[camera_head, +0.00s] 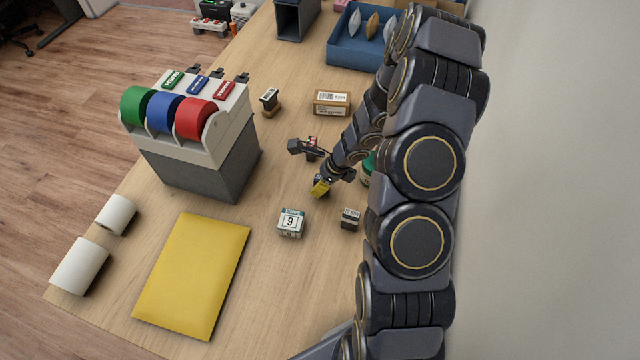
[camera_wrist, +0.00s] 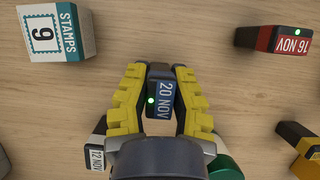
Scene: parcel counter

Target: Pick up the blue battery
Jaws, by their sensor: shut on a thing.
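I cannot tell whether the battery touches the counter.
A stamps box (camera_wrist: 57,32), a red "16 NOV" block (camera_wrist: 276,40) and a white "12 NOV" block (camera_wrist: 96,152) stand near. A green object (camera_head: 368,168) is close behind my wrist. A roll dispenser (camera_head: 200,150) and yellow envelope (camera_head: 192,275) are left.

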